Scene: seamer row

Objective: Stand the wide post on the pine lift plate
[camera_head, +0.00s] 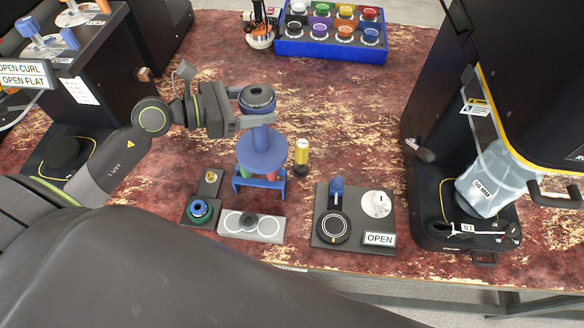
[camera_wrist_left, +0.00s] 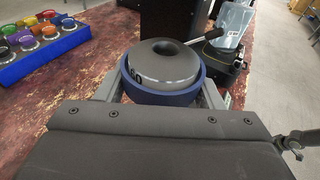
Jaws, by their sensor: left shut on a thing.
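My left gripper (camera_head: 256,108) is shut on a blue post with a dark grey, ring-shaped top (camera_head: 258,94) and a wide blue disc (camera_head: 262,148) below. It appears upright, with the disc over a small blue stand (camera_head: 258,183); I cannot tell if they touch. In the left wrist view the grey top (camera_wrist_left: 165,64) sits in a blue rim between the fingers (camera_wrist_left: 163,90); its marking is partly hidden. Round black plates show at the base of the left machine (camera_head: 62,151) and the right machine (camera_head: 483,222). I cannot tell which is the pine lift plate.
A yellow-and-black cylinder (camera_head: 302,152) stands close right of the stand. Small fixtures (camera_head: 252,226) and a grey board with an OPEN sign (camera_head: 379,239) lie along the front. A blue rack (camera_head: 330,47) of coloured cups stands at the back. The table between rack and board is mostly clear.

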